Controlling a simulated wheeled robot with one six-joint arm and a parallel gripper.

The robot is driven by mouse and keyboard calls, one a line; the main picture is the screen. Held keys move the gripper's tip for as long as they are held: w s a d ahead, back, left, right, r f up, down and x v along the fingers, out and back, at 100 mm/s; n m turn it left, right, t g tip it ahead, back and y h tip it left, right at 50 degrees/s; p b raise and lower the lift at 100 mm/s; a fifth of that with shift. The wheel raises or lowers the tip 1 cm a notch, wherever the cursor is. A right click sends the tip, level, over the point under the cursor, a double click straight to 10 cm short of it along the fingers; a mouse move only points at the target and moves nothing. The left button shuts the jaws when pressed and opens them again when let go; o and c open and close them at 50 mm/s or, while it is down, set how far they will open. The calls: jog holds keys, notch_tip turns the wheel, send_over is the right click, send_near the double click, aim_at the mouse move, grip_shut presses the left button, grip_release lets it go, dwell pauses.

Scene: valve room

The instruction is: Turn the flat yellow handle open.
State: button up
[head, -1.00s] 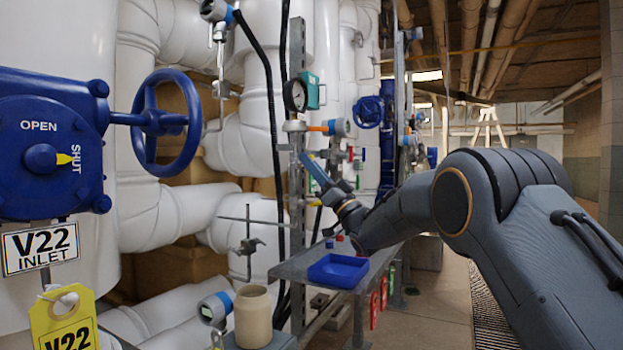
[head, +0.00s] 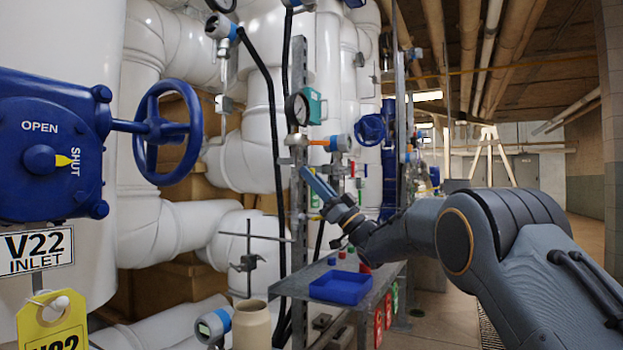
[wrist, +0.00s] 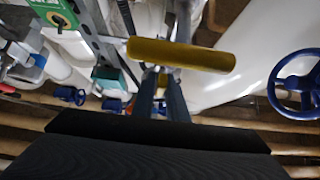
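The flat yellow handle (wrist: 182,54) shows in the wrist view as a broad bar lying across the picture, just beyond the fingertips. My gripper (wrist: 160,78) has its two dark fingers pointing at the bar, with a gap between them and nothing clearly held. Whether the fingertips touch the bar cannot be told. In the head view my gripper (head: 314,180) reaches up and left beside the grey upright post, below an orange handle (head: 320,142). The yellow handle is not clearly made out there; my gripper and the pipework crowd that spot.
A grey shelf (head: 385,292) with a blue tray (head: 340,287) lies below my arm. A gauge (head: 297,109) and the post (head: 298,70) stand close to my gripper. A large blue handwheel (head: 168,130) is at left. Floor is open at right.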

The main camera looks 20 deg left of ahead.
jog(key=shift+o, duration=0.9)
jog(key=shift+s+a+f, duration=0.1)
jog(key=shift+a, duration=0.1)
jog(key=shift+d, duration=0.15)
jog(key=shift+d, duration=0.15)
jog(key=p+v, duration=0.1)
jog(key=v, duration=0.6)
jog(key=shift+f, duration=0.3)
